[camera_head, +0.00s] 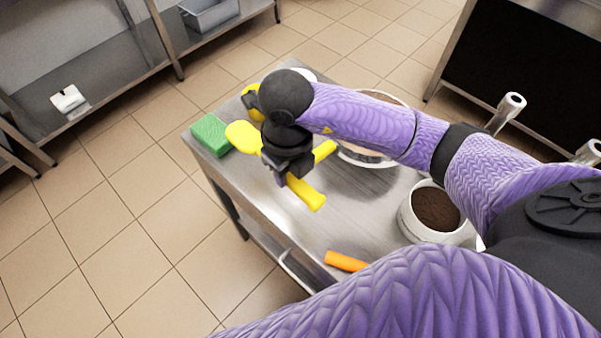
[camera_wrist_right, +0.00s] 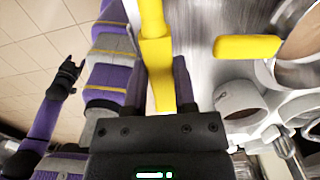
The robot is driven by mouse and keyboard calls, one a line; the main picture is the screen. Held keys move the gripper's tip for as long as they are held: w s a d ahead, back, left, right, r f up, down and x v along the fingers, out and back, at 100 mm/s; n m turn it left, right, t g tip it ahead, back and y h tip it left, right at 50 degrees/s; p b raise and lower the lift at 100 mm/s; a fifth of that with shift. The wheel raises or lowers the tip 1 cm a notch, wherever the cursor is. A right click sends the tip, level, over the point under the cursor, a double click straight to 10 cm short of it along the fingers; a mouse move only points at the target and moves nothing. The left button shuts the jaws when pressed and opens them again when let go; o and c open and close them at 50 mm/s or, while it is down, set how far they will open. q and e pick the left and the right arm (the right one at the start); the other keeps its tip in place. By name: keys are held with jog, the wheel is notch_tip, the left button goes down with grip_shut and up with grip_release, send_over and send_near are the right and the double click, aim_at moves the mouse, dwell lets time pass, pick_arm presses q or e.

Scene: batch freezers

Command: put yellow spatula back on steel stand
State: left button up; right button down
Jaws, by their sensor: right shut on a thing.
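My right gripper (camera_head: 283,172) is shut on the yellow spatula. In the head view, the spatula's handle (camera_head: 308,195) sticks out toward the front, and a rounded yellow end (camera_head: 243,136) shows on the far side. In the right wrist view, the yellow spatula (camera_wrist_right: 157,62) runs between the fingers. The steel stand (camera_head: 290,222) is a table with a lower shelf, beneath the gripper. I cannot tell whether the spatula touches its top. My left gripper (camera_wrist_right: 70,76) shows small in the wrist view, away from the stand; its jaws are unclear.
A green sponge (camera_head: 211,136) lies at the stand's left corner. Another yellow handle (camera_head: 325,150) shows behind the gripper, and again in the wrist view (camera_wrist_right: 247,47). A white pot with dark contents (camera_head: 436,210) and an orange handle (camera_head: 346,261) are to the right. The front-left top is bare.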

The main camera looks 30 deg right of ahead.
jog(key=shift+s+f+n, duration=0.3)
jog(key=shift+f, duration=0.05)
jog(key=b, duration=0.2)
send_over(291, 207)
notch_tip(291, 207, down, 5)
jog(key=shift+f, duration=0.2)
notch_tip(291, 207, down, 4)
jog(key=shift+r+b, duration=0.25)
jog(key=shift+b, duration=0.4)
jog(key=shift+f, duration=0.4)
jog(key=shift+r, duration=0.15)
jog(key=shift+f, duration=0.25)
jog(key=shift+c, duration=2.1)
grip_release()
jog(key=shift+r, duration=0.1)
pick_arm(q)
jog(key=f, duration=0.1)
jog(key=s+a+f, duration=0.1)
jog(key=f, duration=0.1)
jog(key=shift+s+a+f, duration=0.15)
jog(key=shift+a+f, duration=0.25)
